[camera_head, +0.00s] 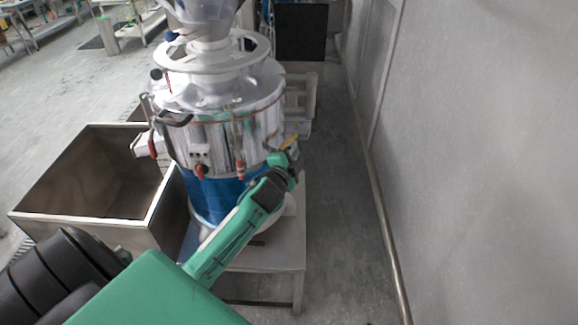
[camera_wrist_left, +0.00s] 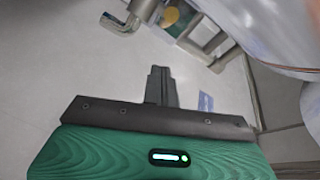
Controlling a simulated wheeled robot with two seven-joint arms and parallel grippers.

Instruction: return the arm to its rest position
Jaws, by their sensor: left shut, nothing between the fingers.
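The bean grinder (camera_head: 220,130) is a tall metal machine with a silver drum, a blue lower part and a hopper on top. My left arm, green and dark grey, reaches up from the bottom of the head view. My left gripper (camera_head: 281,160) is beside the grinder's right side, close to a yellow part (camera_head: 290,142). Whether it touches the machine I cannot tell. In the left wrist view, the dark fingers (camera_wrist_left: 161,85) are together with nothing between them. A pale curved surface and metal fittings (camera_wrist_left: 200,38) show beyond them. My right gripper is not in view.
An open metal bin (camera_head: 95,175) stands left of the grinder. The grinder stands on a low metal table (camera_head: 270,258). A grey wall (camera_head: 480,150) with a pipe along its foot (camera_head: 385,230) runs along the right. Between table and wall, the floor strip (camera_head: 340,200) is clear.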

